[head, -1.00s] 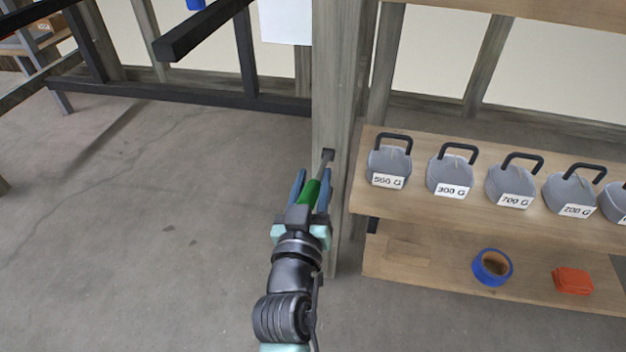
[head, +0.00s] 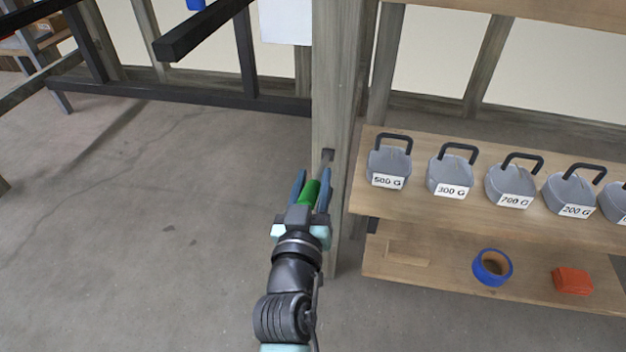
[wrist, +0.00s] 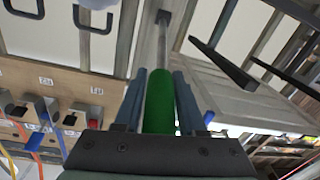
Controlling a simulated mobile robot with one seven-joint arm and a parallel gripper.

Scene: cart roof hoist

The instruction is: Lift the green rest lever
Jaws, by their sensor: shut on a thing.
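The green rest lever (head: 309,193) has a green grip on a grey rod, which runs to a dark bracket (head: 327,155) on the wooden post (head: 338,70). My gripper (head: 312,187) is shut on the green grip, with one blue finger on each side of it. In the wrist view the green grip (wrist: 160,100) lies between the two blue fingers, and the rod leads away to the dark mount at the top. The inner contact faces of the fingers are hidden.
Right of the post, a wooden shelf (head: 450,212) holds several grey weights with black handles, among them the 500 G weight (head: 388,165). A blue tape roll (head: 492,267) and an orange block (head: 572,281) lie on the lower board. A black beam (head: 205,30) juts out upper left. The floor at left is clear.

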